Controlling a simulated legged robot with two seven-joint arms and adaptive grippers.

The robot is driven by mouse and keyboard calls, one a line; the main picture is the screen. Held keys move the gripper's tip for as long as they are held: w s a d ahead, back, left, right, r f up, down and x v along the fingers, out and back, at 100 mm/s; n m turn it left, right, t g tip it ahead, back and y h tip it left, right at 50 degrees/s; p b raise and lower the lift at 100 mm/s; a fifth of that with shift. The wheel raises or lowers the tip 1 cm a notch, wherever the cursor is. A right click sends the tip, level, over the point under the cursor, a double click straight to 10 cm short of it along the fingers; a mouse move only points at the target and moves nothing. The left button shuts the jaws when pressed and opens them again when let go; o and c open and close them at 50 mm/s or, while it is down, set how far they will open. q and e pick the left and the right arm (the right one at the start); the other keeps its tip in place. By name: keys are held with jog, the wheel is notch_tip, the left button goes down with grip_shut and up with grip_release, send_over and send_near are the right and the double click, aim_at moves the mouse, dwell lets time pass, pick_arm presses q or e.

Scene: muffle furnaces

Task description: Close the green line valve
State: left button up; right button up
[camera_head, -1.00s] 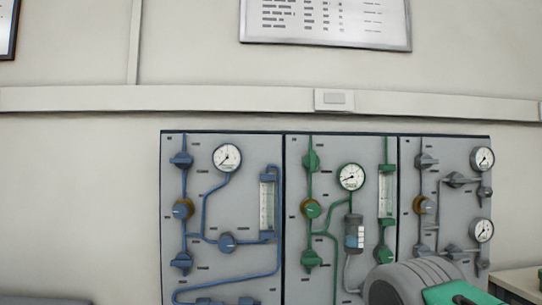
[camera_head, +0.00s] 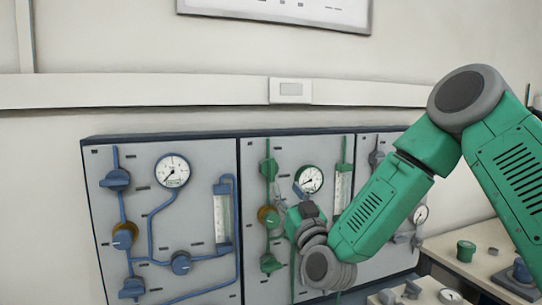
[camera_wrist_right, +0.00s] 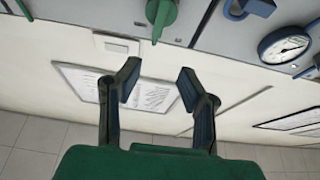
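The green line runs down the middle panel (camera_head: 256,150), with an upper green valve handle (camera_head: 268,168), a green knob on a brass-coloured body (camera_head: 268,217) and a lower green handle (camera_head: 269,263). My right gripper (camera_head: 290,203) is in front of this panel, beside the green line, its fingers small and partly hidden by the wrist. In the right wrist view, which is upside down, the gripper (camera_wrist_right: 160,80) is open with nothing between its fingers. A green valve handle (camera_wrist_right: 163,18) shows beyond the fingertips, apart from them. My left gripper is out of view.
The blue-line panel (camera_head: 100,220) with its gauge (camera_head: 173,171) stands to the left. My right arm covers much of the right panel. A bench (camera_head: 470,262) with green and grey parts is at the lower right.

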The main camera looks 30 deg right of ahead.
aim_at(274, 163)
jog(key=p+x, duration=0.1)
jog(key=x, duration=0.3)
jog(key=p+x, duration=0.1)
jog(key=x, duration=0.3)
jog(key=d+x, duration=0.1)
jog(key=x, duration=0.3)
jog(key=shift+w+d+f+p, duration=0.1)
jog(key=shift+d+f+p, duration=0.1)
jog(key=shift+p, duration=0.2)
jog(key=shift+w+a+r, duration=0.15)
jog(key=shift+w, duration=0.15)
jog(key=shift+a+r, duration=0.15)
jog(key=shift+w+a, duration=0.2)
jog(key=shift+w, duration=0.05)
jog(key=shift+d, duration=0.2)
grip_shut()
jog(key=shift+d+f, duration=0.15)
jog(key=shift+f, duration=0.05)
